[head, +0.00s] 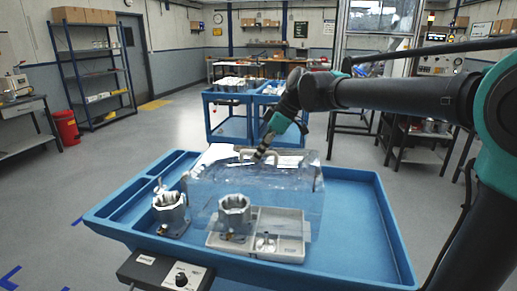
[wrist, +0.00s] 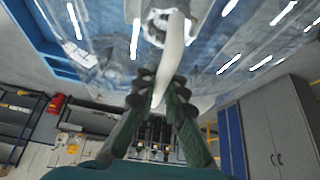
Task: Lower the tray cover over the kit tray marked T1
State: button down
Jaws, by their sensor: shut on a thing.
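The clear tray cover (head: 300,185) hangs level above the blue cart top in the head view. My gripper (head: 259,156) is shut on its pale handle, which is also plain in the wrist view (wrist: 174,45) between my gripper's fingers (wrist: 163,95). The grey kit tray (head: 292,250) lies below the cover, partly seen through it. The cover's lower edge overlaps the tray in the picture; I cannot tell the gap between them. A machined housing (head: 234,216) stands in the tray's left part, and small parts (head: 265,243) lie in a front compartment. No T1 mark is legible.
A second housing (head: 171,214) stands on the cart top (head: 360,220), left of the tray and close to the cover's left side. A control box with a knob (head: 165,272) is at the front edge. The cart's right side is clear. Another blue cart (head: 230,105) stands behind.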

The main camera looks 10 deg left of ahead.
notch_tip(320, 180, down, 10)
jog(key=shift+f, duration=0.25)
dwell(1.2)
jog(key=shift+f, duration=0.55)
dwell(0.6)
jog(key=c, duration=1.5)
grip_release()
jog(key=v, duration=1.2)
jog(key=shift+s, duration=0.1)
